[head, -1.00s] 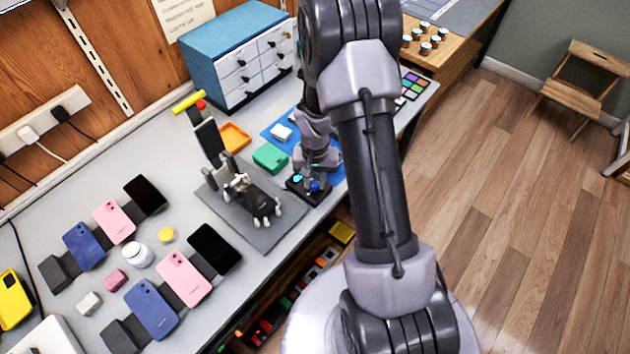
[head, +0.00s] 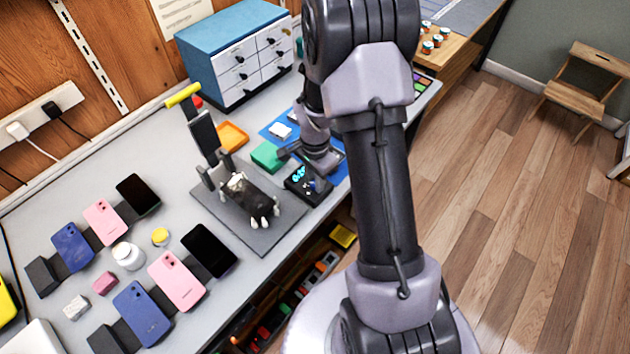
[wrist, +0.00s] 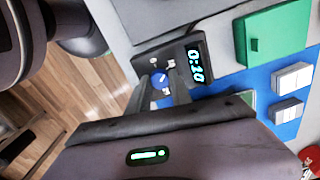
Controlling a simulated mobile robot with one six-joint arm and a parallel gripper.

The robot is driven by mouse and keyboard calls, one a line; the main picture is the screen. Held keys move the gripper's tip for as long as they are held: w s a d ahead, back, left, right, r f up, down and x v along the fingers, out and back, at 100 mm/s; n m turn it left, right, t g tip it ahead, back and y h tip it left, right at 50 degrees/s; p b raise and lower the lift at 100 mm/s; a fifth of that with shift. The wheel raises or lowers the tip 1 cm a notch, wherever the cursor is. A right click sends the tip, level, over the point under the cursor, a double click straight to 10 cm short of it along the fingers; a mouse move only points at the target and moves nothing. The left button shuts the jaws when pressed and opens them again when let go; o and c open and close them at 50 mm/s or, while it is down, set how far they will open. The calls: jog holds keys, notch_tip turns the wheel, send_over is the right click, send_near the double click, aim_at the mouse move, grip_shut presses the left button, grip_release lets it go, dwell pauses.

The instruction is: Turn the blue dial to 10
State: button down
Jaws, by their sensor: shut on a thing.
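In the head view my gripper (head: 319,184) and wrist hide much of the dial.
A green box (head: 266,156) and a blue mat (wrist: 228,103) with white blocks lie beside the timer. A grey stand plate (head: 262,236) with a dark clamp is to the left. Several phones lie farther left. The bench edge is close by.

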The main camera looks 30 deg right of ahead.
jog(key=shift+m, duration=0.7)
jog(key=c, duration=1.2)
grip_release()
jog(key=shift+o, duration=0.2)
notch_tip(320, 180, up, 18)
jog(key=p, duration=0.6)
jog(key=shift+f, duration=0.25)
